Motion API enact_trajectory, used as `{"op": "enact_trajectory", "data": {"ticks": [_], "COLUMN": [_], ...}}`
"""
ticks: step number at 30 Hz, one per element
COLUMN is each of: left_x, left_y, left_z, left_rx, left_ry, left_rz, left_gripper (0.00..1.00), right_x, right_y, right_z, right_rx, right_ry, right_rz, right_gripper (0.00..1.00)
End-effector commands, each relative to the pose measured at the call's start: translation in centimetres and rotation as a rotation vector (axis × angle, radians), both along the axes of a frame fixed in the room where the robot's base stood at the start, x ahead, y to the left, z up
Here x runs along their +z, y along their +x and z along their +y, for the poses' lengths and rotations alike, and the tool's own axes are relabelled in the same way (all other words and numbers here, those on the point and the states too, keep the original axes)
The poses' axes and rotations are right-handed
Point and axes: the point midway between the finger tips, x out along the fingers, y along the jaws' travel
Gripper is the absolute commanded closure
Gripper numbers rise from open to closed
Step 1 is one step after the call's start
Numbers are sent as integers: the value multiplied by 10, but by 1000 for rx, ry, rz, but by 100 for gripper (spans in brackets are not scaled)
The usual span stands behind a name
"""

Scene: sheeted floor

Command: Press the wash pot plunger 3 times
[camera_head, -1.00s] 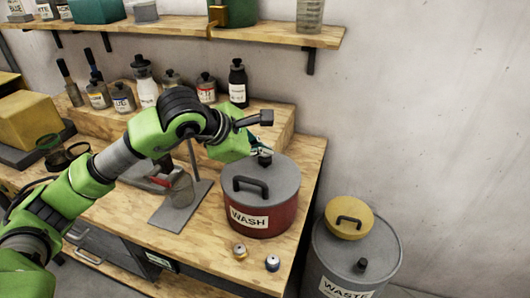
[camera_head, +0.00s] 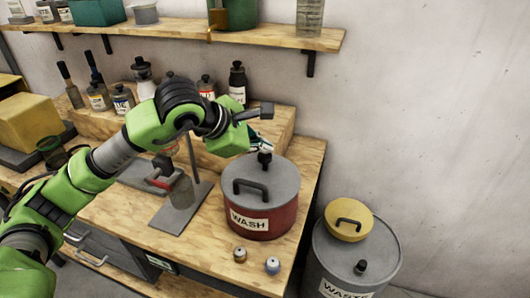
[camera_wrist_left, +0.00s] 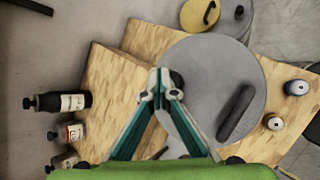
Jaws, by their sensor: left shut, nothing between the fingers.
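The wash pot (camera_head: 262,222) is a dark red pot labelled WASH, with a grey lid (camera_head: 283,180) and a black bar handle (camera_head: 251,187). It stands upright at the right end of the wooden bench. Its black plunger knob (camera_head: 265,158) rises from the far part of the lid. My left gripper (camera_head: 263,147) is shut and empty, with its tips at or just above the knob; I cannot tell whether they touch. In the left wrist view the closed fingertips (camera_wrist_left: 160,82) cover part of the knob (camera_wrist_left: 177,79) over the grey lid (camera_wrist_left: 205,62). My right gripper is not in view.
Two small capped jars (camera_head: 272,265) stand in front of the pot. Bottles (camera_head: 237,84) line the riser behind. A stand (camera_head: 180,205) is left of the pot.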

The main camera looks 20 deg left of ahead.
Motion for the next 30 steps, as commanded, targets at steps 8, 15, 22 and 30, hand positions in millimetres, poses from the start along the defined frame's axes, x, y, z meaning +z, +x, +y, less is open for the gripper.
{"op": "enact_trajectory", "data": {"ticks": [8, 15, 22, 30], "left_x": [8, 11, 32, 57], "left_y": [0, 1, 1, 1], "left_z": [0, 0, 0, 0], "left_rx": [1, 1, 1, 1], "left_ry": [0, -1, -2, -1], "left_rz": [-2, -3, -6, -4], "left_gripper": [100, 100, 100, 100], "right_x": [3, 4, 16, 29], "right_y": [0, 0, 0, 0], "right_z": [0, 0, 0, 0], "right_rx": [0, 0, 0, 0], "right_ry": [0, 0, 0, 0], "right_rz": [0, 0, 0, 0], "right_gripper": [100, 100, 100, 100]}}
